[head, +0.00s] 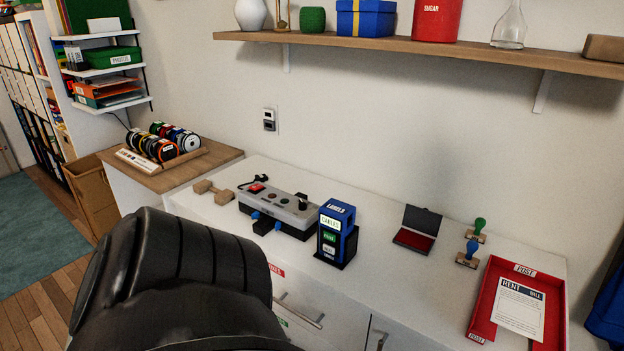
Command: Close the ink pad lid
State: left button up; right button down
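The ink pad (414,240) lies on the white cabinet top in the head view, right of the blue label holder. Its red pad surface shows, and its dark lid (422,221) stands raised along the back edge, so it is open. Neither of my grippers shows in the head view. A large black rounded part of my own body fills the lower left and hides the front left of the cabinet. Nothing of mine touches the ink pad.
Green (477,229) and blue (469,253) handled stamps stand right of the ink pad. A red tray (476,312) with a paper lies at front right. The blue label holder (338,234) and a grey device (280,210) stand left. A wooden shelf (420,52) hangs above. The counter before the pad is clear.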

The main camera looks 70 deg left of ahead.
aim_at(421, 220)
jog(key=u, duration=2.35)
